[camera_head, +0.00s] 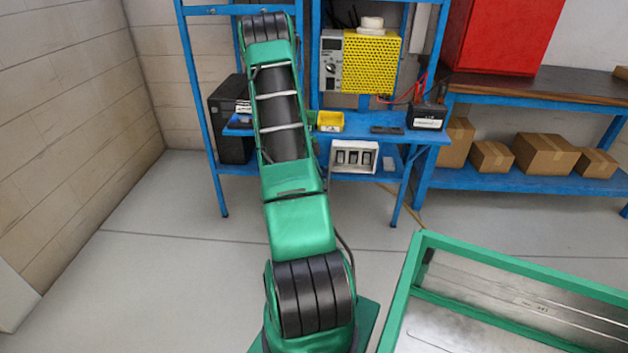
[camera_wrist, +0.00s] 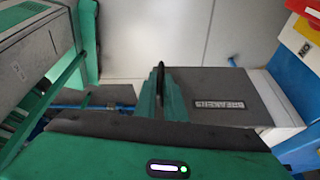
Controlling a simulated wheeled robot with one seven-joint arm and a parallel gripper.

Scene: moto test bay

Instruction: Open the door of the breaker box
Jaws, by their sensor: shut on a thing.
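The breaker box (camera_head: 354,158) is a pale case under the workbench top in the head view. Its front shows three dark breakers uncovered. In the wrist view, a grey panel (camera_wrist: 240,80) with a "BREAKERS" label reaches right from my gripper (camera_wrist: 160,85); it looks like the box door. My gripper's green fingers are shut at the panel's left end, with a thin dark piece, seemingly the door's handle or edge, between them. The exact contact is partly hidden. In the head view my gripper is hidden behind my arm.
A green-framed table (camera_head: 412,285) stands front right. Cardboard boxes (camera_head: 545,153) sit on a right shelf. Floor left of the bench is clear.

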